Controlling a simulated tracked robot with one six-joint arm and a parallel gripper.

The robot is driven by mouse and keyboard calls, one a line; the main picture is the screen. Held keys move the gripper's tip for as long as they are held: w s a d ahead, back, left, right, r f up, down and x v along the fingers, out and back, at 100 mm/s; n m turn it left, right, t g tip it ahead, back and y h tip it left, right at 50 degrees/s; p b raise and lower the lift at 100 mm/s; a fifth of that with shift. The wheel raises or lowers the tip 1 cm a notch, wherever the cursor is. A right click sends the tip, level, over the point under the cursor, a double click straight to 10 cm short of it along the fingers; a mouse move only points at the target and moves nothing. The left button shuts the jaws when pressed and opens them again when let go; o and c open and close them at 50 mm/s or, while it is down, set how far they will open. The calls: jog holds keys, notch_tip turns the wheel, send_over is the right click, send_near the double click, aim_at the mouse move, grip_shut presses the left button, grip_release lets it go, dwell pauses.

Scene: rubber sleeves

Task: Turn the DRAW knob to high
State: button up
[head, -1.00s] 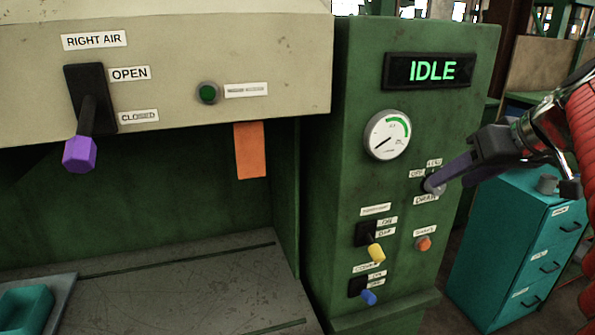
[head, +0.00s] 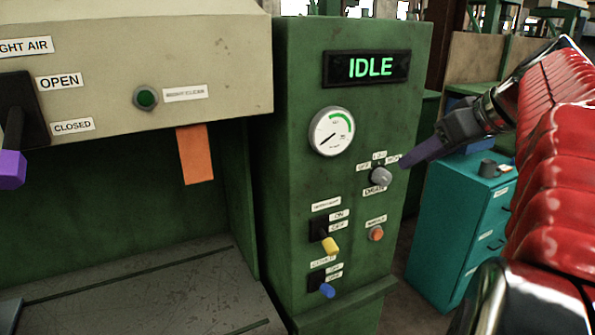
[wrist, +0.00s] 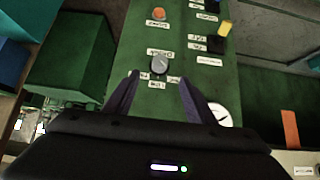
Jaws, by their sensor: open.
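The DRAW knob (head: 381,175) is a small grey dial on the green control panel (head: 300,110). Its labels read OFF at left, LOW above and HIGH at right, with DRAIN or DRAW printed below, too small to read surely. I cannot tell exactly where its pointer aims. My gripper (head: 404,165) is just right of the knob in the head view, apart from it. In the wrist view the knob (wrist: 160,64) lies ahead, between and a little beyond the two open purple fingers of my gripper (wrist: 158,79). Nothing is held.
An IDLE display (head: 366,68) and a dial gauge (head: 331,131) are above the knob. An orange button (head: 376,233), a yellow-tipped switch (head: 330,245) and a blue-tipped switch (head: 327,290) are below. A teal cabinet (head: 450,235) stands at right.

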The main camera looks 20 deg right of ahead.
aim_at(387, 177)
jog(key=x, duration=1.2)
jog(key=shift+c, duration=0.5)
jog(key=shift+d, duration=0.1)
jog(key=c, duration=0.9)
